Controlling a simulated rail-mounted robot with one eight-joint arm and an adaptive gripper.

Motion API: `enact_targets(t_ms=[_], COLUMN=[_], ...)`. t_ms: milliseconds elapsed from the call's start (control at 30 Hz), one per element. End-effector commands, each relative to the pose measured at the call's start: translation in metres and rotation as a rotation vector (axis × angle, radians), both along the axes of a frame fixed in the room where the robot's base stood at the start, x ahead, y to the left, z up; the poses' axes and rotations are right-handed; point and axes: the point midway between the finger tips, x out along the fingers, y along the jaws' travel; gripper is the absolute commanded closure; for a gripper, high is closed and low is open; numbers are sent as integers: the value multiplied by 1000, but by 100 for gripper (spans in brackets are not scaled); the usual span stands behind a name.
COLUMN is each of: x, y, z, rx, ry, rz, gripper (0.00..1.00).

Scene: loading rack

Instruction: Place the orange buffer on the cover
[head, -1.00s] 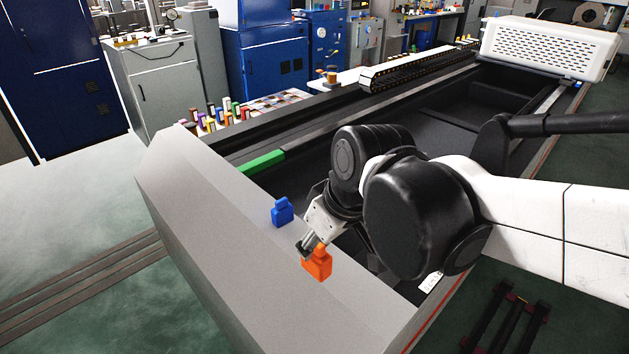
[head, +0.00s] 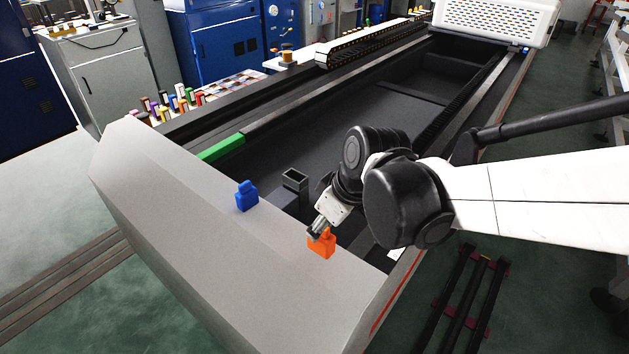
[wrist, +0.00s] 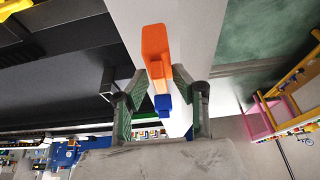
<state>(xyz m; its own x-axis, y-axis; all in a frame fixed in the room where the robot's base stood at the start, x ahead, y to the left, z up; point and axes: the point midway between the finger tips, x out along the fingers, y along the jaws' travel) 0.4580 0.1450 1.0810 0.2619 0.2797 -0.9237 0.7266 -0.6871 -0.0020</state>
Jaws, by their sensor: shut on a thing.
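The orange buffer (head: 321,244) is a small block with a narrower neck. My gripper (head: 316,232) is shut on the neck from above in the head view. In the wrist view the orange buffer (wrist: 155,45) sits between the fingertips (wrist: 159,74). The pale grey cover (head: 190,215) is the long sloped housing at the front of the machine. The buffer appears over or at the cover's right edge; I cannot tell whether it touches the surface. A blue buffer (head: 246,196) stands upright on the cover to the left, and also shows in the wrist view (wrist: 163,104).
A dark open square tube (head: 295,178) stands just behind the cover. A green bar (head: 221,148) lies along the left rail. Several coloured bottle-like pieces (head: 172,104) stand on a table at the back left. The cover's front and left surface is clear.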

Motion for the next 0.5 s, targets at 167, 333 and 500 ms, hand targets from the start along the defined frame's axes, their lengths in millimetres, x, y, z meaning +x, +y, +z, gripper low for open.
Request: enact_targets(t_ms=[167, 333, 500], x=[11, 12, 12], y=[-9, -10, -10], z=[-8, -18, -39], rx=[0, -1, -1], ry=[0, 0, 0], rz=[-1, 1, 1], gripper=[100, 100, 100])
